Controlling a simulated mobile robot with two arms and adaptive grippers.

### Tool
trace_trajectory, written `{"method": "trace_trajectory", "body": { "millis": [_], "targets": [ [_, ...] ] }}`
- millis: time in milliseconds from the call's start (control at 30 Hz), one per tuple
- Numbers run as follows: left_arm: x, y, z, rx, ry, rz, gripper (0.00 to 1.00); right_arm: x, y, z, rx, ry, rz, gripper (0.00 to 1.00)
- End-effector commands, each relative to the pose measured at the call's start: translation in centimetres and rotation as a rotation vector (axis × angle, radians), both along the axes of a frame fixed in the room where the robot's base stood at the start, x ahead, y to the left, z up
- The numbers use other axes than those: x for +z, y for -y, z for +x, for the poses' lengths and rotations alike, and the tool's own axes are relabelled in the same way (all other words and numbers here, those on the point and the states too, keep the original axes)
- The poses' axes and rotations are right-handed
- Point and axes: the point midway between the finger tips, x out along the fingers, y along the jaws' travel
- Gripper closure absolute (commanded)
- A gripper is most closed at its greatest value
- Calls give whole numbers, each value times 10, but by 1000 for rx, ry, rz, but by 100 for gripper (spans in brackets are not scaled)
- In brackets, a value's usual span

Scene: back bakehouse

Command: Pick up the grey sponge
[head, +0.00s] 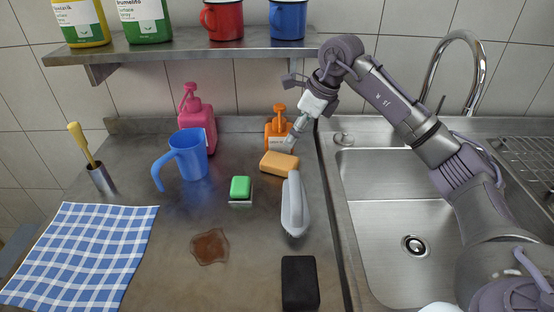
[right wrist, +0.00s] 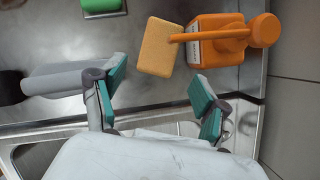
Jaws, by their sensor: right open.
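A dark grey, nearly black block (head: 299,282), which looks like the grey sponge, lies flat on the steel counter at the front, left of the sink. Its end also shows at the left edge of the right wrist view (right wrist: 11,88). My right gripper (head: 297,129) is at the back of the counter, far behind the block, near the orange soap bottle. In the right wrist view its teal-padded fingers (right wrist: 157,98) are apart with nothing between them. My left gripper is not in view.
A grey-handled brush (head: 294,205) and an orange-yellow sponge (head: 279,164) lie between gripper and block. An orange soap bottle (head: 277,133), green-and-white scrubber (head: 241,187), blue jug (head: 189,155) and brown spill (head: 209,246) are nearby. The sink (head: 385,215) is right; a shelf (head: 190,54) hangs above.

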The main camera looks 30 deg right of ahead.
Motion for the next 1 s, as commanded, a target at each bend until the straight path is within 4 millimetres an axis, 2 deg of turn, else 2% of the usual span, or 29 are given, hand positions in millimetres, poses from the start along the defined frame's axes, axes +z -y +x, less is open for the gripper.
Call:
{"method": "trace_trajectory", "body": {
  "millis": [100, 300, 567, 833, 1000],
  "targets": [
    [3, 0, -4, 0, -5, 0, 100, -24, -7, 7, 1, -6, 2, 26],
    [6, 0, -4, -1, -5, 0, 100, -51, -14, 15, 0, -3, 0, 26],
    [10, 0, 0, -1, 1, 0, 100, -65, -18, 20, 0, -3, 0, 26],
    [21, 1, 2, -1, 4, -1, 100, -100, -27, 31, 0, -4, 0, 26],
    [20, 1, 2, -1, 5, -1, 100, -104, -28, 33, 0, 0, 0, 26]
  ]
}}
